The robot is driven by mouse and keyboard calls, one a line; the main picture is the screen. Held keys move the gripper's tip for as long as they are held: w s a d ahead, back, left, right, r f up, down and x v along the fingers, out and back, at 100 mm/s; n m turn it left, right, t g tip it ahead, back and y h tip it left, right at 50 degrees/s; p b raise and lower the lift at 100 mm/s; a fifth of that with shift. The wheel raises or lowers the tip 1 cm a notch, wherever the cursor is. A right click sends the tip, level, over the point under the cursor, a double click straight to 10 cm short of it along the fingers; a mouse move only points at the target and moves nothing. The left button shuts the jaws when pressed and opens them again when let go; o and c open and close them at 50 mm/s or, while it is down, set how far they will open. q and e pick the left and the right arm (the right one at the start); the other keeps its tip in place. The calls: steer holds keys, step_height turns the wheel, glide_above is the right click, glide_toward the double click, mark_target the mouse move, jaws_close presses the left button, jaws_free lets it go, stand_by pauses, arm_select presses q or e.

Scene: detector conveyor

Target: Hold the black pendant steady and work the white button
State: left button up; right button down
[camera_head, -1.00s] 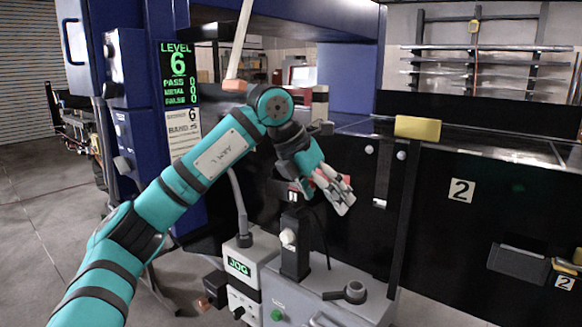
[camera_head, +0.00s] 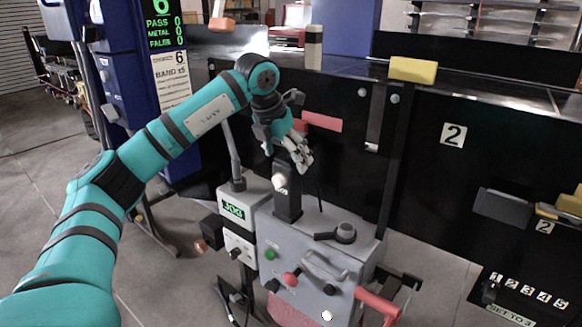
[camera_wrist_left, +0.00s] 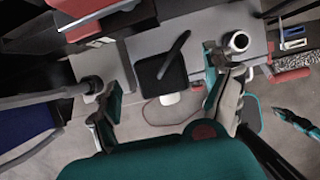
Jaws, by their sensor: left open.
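The black pendant (camera_head: 287,203) stands upright on the grey control box, with the white button (camera_head: 279,182) on its near face. My left gripper (camera_head: 301,154) is open and empty at the top of the pendant, partly overlapping it in the head view. In the left wrist view, the pendant (camera_wrist_left: 153,82) and the white button (camera_wrist_left: 169,99) show between the spread fingers of my left gripper (camera_wrist_left: 166,101), with space on either side. I cannot tell whether a finger touches the pendant. My right gripper does not clearly show.
The grey control box (camera_head: 325,262) carries a dark lever knob (camera_head: 345,233), a green button (camera_head: 271,254) and a red knob (camera_head: 291,279). A JOG display box (camera_head: 237,213) stands at its left. A red handle (camera_head: 376,303) juts out at lower right. Black conveyor panels (camera_head: 455,190) stand behind.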

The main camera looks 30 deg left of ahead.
mark_target(288, 189)
arm_select(q)
steer(key=x, duration=0.5)
steer(key=shift+f+p, duration=0.3)
steer(key=shift+p, duration=0.05)
steer(key=shift+c, duration=0.3)
steer(key=c, duration=1.5)
steer(key=shift+c, duration=0.2)
stand_by(0.7)
